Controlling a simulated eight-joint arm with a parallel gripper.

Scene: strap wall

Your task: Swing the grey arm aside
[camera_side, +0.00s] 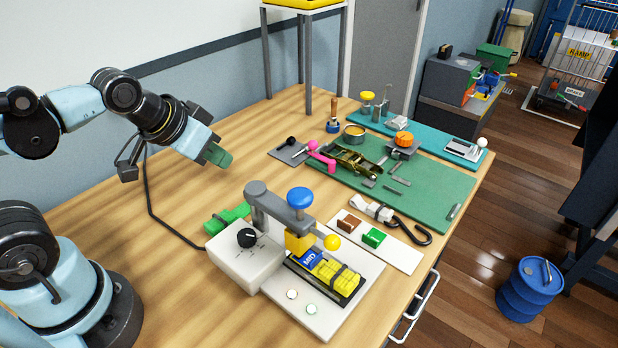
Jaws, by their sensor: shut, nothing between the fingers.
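The grey arm (277,209) is part of a white device on the wooden table. It reaches from a grey pivot post (257,190) toward the right, over a black tray (348,299) holding yellow pieces. A blue round knob (300,197) stands on top of its outer end, and a yellow block (298,243) sits below that end. A yellow ball (333,242) sticks out beside the block. My gripper (218,156) is shut and empty, with green tips pointing down and right. It is in the air to the upper left of the grey arm, apart from it.
A white box (243,258) with a black dial adjoins the pivot post. A green block (227,217) lies behind it. A white board (408,257) with brown and green blocks is to the right. A green mat (430,190) with a strap ratchet lies farther back. Bare table surrounds my gripper.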

